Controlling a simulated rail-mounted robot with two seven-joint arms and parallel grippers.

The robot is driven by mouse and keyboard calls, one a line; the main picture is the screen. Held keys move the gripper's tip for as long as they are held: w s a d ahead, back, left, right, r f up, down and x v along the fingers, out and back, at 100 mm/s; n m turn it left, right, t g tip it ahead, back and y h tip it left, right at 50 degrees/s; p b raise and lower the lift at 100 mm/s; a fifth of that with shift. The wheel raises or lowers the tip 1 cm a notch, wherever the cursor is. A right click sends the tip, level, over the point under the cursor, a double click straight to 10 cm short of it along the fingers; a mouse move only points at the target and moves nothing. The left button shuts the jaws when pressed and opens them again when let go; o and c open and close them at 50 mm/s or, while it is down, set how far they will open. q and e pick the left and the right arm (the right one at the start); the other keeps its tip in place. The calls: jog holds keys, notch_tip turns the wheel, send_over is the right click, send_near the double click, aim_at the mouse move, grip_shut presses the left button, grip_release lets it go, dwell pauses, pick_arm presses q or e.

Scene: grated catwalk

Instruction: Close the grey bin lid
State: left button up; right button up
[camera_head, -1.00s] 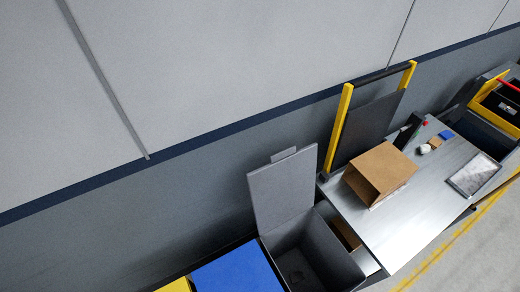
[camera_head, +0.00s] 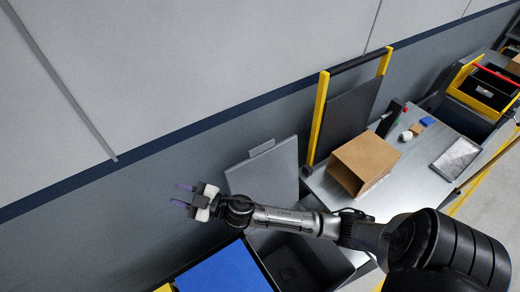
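The grey bin (camera_head: 290,265) stands in the lower middle of the head view, its dark inside showing. Its grey lid (camera_head: 272,172) stands raised at the back of the bin, with a small tab on its top edge. My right arm comes in from the lower right and crosses in front of the lid's lower part and the bin's back, hiding the hinge side. My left gripper is not in view.
A blue lid (camera_head: 225,270) lies left of the grey bin. To the right is a metal table (camera_head: 425,188) with an open cardboard box (camera_head: 365,160), a framed tray (camera_head: 456,158) and small items. A yellow-railed dark panel (camera_head: 345,108) stands behind the table.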

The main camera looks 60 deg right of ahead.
jog(key=w+a+n+g+y+b, duration=0.1)
jog(key=w+n+g+y, duration=0.3)
jog(key=n+y, duration=0.35)
jog(key=m+g+h+b, duration=0.3)
jog(key=g+h+b, duration=0.2)
jog(key=g+h, duration=1)
send_near(262, 146)
jog(key=f, duration=0.3)
jog(key=d+f+g+y+p, duration=0.1)
jog(key=f, duration=0.2)
jog(key=f+g+y+p, duration=0.1)
jog(key=f, duration=0.2)
jog(key=shift+w+d, duration=0.2)
jog(key=shift+w, duration=0.05)
jog(key=shift+s+f, duration=0.1)
jog(key=shift+f, duration=0.55)
jog(key=shift+c, duration=0.2)
grip_shut()
